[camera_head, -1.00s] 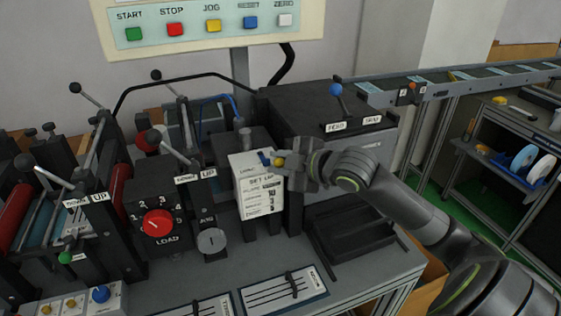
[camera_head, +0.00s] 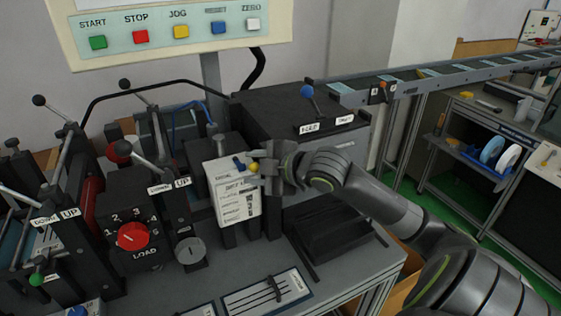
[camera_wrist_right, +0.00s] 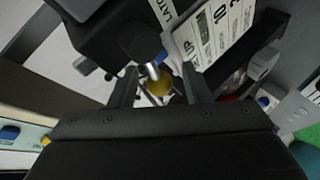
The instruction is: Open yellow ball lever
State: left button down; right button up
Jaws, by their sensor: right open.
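The yellow ball (camera_head: 253,168) of the lever sits at the upper front of a dark machine block, by a white SET UP card (camera_head: 238,198). A blue lever end (camera_head: 239,163) is just left of it. My right gripper (camera_head: 257,164) reaches in from the right and is open at the yellow ball. In the right wrist view, the yellow ball (camera_wrist_right: 160,84) lies between the two open fingers (camera_wrist_right: 158,90); whether they touch it I cannot tell. The fingers partly hide the lever's stem. My left gripper is not in view.
A red LOAD dial (camera_head: 133,236) and levers with black knobs stand to the left. A blue-ball lever (camera_head: 307,91) is on the dark box behind. A button panel (camera_head: 165,35) hangs above. A slider plate (camera_head: 268,291) lies on the bench in front.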

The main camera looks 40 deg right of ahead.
jog(key=p+v, duration=1.4)
jog(key=v, duration=0.3)
dwell(0.6)
dwell(0.5)
